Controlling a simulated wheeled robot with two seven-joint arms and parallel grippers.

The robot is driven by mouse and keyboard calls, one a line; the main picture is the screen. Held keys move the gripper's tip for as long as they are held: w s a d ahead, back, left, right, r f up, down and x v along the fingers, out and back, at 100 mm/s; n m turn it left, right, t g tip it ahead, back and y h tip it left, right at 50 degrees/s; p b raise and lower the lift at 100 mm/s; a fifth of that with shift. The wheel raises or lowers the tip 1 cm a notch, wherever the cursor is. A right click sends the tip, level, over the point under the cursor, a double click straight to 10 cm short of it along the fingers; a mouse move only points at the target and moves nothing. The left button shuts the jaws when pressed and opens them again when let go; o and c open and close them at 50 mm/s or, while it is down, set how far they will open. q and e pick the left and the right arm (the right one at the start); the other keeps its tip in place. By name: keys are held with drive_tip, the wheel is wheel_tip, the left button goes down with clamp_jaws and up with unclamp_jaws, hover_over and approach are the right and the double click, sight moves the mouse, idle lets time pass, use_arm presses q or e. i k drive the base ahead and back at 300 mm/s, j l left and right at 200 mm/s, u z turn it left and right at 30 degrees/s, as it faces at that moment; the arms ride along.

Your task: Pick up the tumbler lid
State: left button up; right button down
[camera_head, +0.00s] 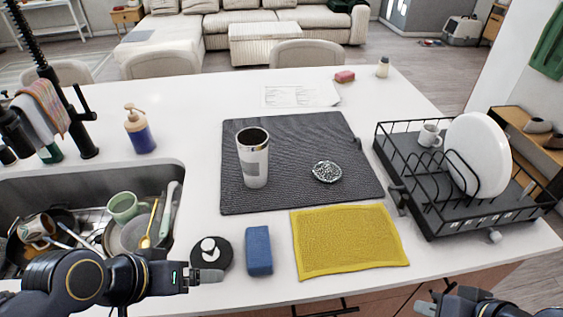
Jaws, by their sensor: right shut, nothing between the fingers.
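A round black piece with a pale knob (224,262), which looks like the tumbler lid, lies on the white counter between the sink and the blue sponge. A white tumbler (255,168) stands upright with its dark top open on the dark grey mat (300,135). My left gripper (208,276) is at the near edge of the lid and overlaps it in the view; I cannot tell whether they touch or whether its jaws are open. My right gripper (425,308) is shut and empty at the bottom edge, partly cut off, well right of the lid.
A blue sponge (258,250) lies just right of the lid, then a yellow cloth (348,241). A steel scrubber (327,172) is on the mat. The sink with dishes (126,207) is at left, a soap bottle (138,130) behind it. A dish rack (440,185) stands at right.

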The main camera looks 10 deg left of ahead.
sight(327, 171)
drive_tip(key=l+u, duration=0.75)
drive_tip(key=u, duration=0.2)
drive_tip(key=l+u, duration=0.45)
drive_tip(key=k+j, duration=0.05)
drive_tip(key=j, duration=0.05)
